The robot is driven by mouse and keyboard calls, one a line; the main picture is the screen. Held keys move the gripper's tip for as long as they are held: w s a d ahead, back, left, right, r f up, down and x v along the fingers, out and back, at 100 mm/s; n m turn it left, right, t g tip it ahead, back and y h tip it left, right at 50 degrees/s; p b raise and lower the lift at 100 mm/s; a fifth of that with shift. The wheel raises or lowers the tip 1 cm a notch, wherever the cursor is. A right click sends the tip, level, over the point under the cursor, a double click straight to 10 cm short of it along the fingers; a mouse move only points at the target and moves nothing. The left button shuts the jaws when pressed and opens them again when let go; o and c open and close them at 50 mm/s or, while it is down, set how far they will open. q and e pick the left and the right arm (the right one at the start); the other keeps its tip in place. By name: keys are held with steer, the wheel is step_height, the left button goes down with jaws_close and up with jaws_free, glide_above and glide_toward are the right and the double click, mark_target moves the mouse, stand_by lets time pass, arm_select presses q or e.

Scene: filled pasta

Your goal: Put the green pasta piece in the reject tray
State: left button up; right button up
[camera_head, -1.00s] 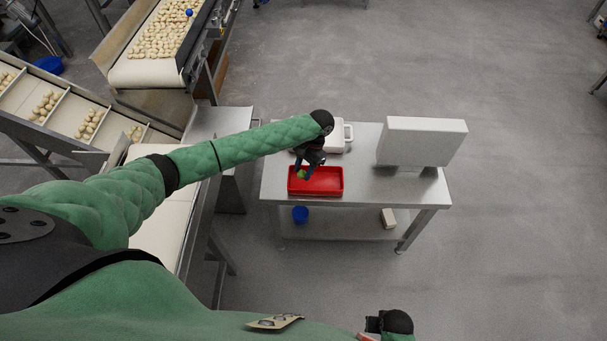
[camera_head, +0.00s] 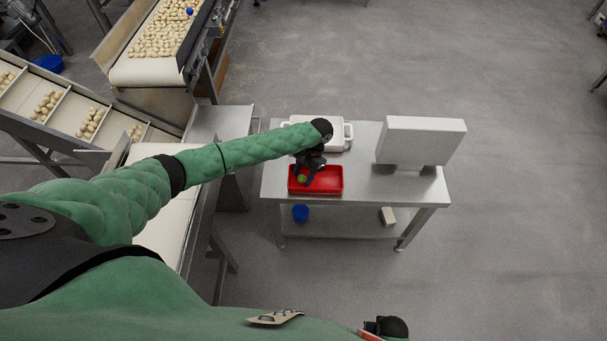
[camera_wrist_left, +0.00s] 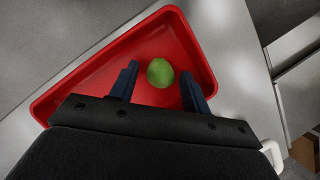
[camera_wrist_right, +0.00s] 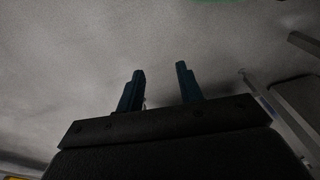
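The green pasta piece (camera_head: 302,179) lies in the red reject tray (camera_head: 330,188) on the steel table. In the left wrist view the green piece (camera_wrist_left: 160,72) rests on the floor of the red tray (camera_wrist_left: 60,92), between and slightly beyond my spread fingertips, with gaps on both sides. My left gripper (camera_head: 307,178) is over the tray, open. In the left wrist view my left gripper (camera_wrist_left: 158,85) shows nothing between its fingers that touches them. My right gripper (camera_wrist_right: 162,85) is open and empty, far from the table.
A white container with handles (camera_head: 340,134) stands behind the tray, partly hidden by my left arm. A white box-shaped device (camera_head: 422,142) stands at the table's right. A blue cup (camera_head: 300,214) is on the lower shelf. Conveyors with pale pasta (camera_head: 165,35) are at the left.

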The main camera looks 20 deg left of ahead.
arm_select(q)
steer(key=shift+r, duration=0.15)
steer(key=shift+w+d+r, duration=0.1)
steer(key=shift+w+r, duration=0.05)
steer(key=shift+r, duration=0.05)
steer(key=shift+b+v, duration=0.55)
steer(key=shift+v, duration=0.5)
steer(key=b+v, duration=0.2)
steer(key=v, duration=0.7)
steer(key=shift+r, duration=0.2)
arm_select(e)
steer(key=w+a+r, duration=0.1)
steer(key=w+r, duration=0.2)
steer(key=r, duration=1)
steer(key=shift+a, duration=0.35)
